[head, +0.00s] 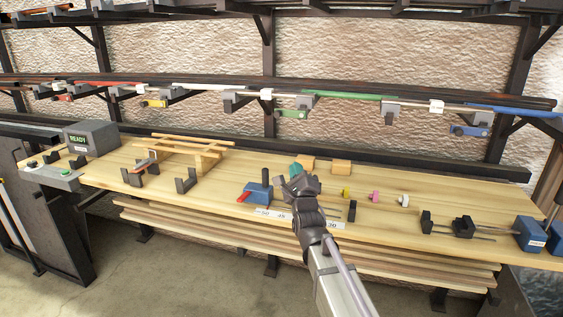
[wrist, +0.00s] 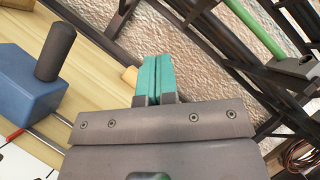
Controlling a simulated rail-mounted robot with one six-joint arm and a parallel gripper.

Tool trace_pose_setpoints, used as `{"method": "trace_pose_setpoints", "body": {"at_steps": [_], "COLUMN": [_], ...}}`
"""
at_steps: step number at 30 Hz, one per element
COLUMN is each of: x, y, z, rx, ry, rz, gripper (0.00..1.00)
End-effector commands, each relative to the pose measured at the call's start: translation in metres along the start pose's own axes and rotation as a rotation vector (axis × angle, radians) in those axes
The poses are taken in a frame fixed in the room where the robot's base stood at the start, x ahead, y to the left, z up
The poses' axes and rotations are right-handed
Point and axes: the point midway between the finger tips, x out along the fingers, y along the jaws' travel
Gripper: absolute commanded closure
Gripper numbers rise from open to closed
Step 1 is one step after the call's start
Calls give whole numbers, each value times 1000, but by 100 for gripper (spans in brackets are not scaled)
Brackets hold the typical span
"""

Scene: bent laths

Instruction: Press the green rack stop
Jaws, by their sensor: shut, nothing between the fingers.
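The green rack stop (head: 292,114) is a small green block under the wall rack in the head view, below the left end of the green lath (head: 345,96). My gripper (head: 295,169) is above the bench, below the rack stop and well apart from it. Its teal fingers are together and empty, as the wrist view also shows (wrist: 154,75). The green lath crosses the upper right of the wrist view (wrist: 256,30). I cannot make out the green stop there.
Yellow (head: 155,104) and blue (head: 470,131) stops hang along the same rack. A blue block with a dark handle (head: 258,188) stands left of my gripper on the bench (head: 110,172). Small wooden blocks (head: 341,167) lie behind it. A grey READY box (head: 92,138) stands far left.

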Motion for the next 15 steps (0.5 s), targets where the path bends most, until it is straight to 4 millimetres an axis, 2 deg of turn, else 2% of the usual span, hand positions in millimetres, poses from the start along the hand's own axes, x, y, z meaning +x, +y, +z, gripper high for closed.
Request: {"method": "trace_pose_setpoints", "body": {"at_steps": [1,6,15], "x": [-2,-2,-2], "y": [14,7,3], "z": [-1,16,19], "rx": [97,288,300], "ry": [-54,-168,-175], "rz": [-65,-182,-188], "gripper": [100,100,100]}}
